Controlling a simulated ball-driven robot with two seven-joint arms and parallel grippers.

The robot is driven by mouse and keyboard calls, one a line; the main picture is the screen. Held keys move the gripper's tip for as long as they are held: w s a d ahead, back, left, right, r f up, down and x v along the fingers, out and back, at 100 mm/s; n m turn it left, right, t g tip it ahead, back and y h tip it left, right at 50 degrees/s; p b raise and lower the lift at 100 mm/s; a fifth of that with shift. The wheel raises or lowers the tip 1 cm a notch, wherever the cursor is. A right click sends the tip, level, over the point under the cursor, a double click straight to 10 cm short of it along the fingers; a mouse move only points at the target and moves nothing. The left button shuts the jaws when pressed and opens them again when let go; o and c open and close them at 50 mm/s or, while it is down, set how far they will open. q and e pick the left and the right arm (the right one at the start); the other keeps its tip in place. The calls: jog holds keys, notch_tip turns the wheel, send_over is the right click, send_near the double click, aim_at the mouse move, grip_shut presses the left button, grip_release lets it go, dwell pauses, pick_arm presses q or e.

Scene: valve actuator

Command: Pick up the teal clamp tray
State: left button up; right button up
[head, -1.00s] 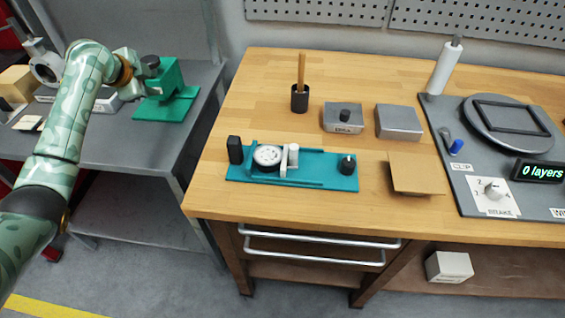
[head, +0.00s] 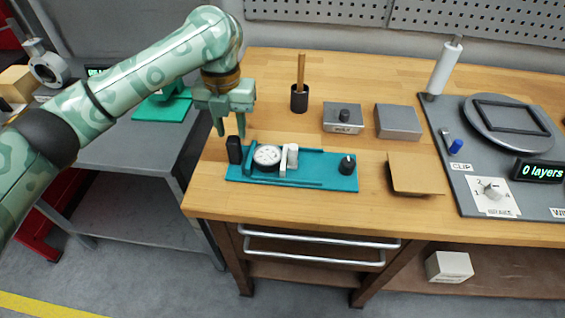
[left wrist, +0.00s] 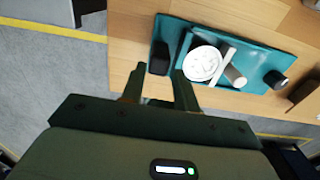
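The teal clamp tray (head: 325,176) lies flat on the wooden bench near its front left. It bears a round white dial (head: 267,155), a white cylinder (head: 292,155), a black block (head: 235,150) at its left end and a black knob (head: 347,165) at its right end. My left gripper (head: 231,134) is open and empty, fingers pointing down, above and slightly behind the tray's left end. In the left wrist view the tray (left wrist: 262,62) lies beyond the parted fingertips (left wrist: 158,80), near the black block. My right gripper is not in view.
A black cup with a wooden stick (head: 299,98) and two grey boxes (head: 398,122) stand behind the tray. A tan sheet (head: 415,173) lies to its right. A grey panel with a turntable (head: 508,125) fills the bench's right. A green fixture (head: 160,108) stands on the grey left table.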

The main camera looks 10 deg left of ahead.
aim_at(232, 139)
pick_arm(q)
notch_tip(232, 139, down, 6)
grip_shut()
dwell(0.3)
jog(key=shift+r, duration=0.1)
